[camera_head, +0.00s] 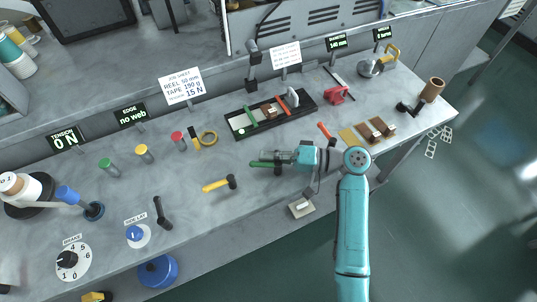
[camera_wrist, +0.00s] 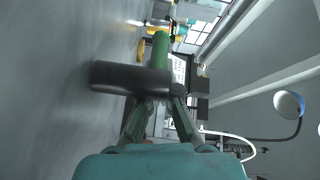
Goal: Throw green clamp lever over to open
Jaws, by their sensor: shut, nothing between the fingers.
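A green bar (camera_head: 250,117) lies across the long black fixture (camera_head: 300,103) at the back of the bench, and looks like a clamp lever. A green-handled piece (camera_head: 261,164) with a dark cylindrical head lies on the bench beside my gripper (camera_head: 276,157). I cannot tell for certain which one is the clamp lever. In the wrist view the dark head (camera_wrist: 118,77) crosses in front of my fingertips (camera_wrist: 158,101), with the green handle (camera_wrist: 159,50) beyond. My gripper is shut and empty, low over the bench. Contact with the piece cannot be told.
A yellow-handled hammer (camera_head: 215,184) lies to the left of my gripper. A small pale plate (camera_head: 301,207) is at the front edge. Bare bench lies between the hammer and the fixture.

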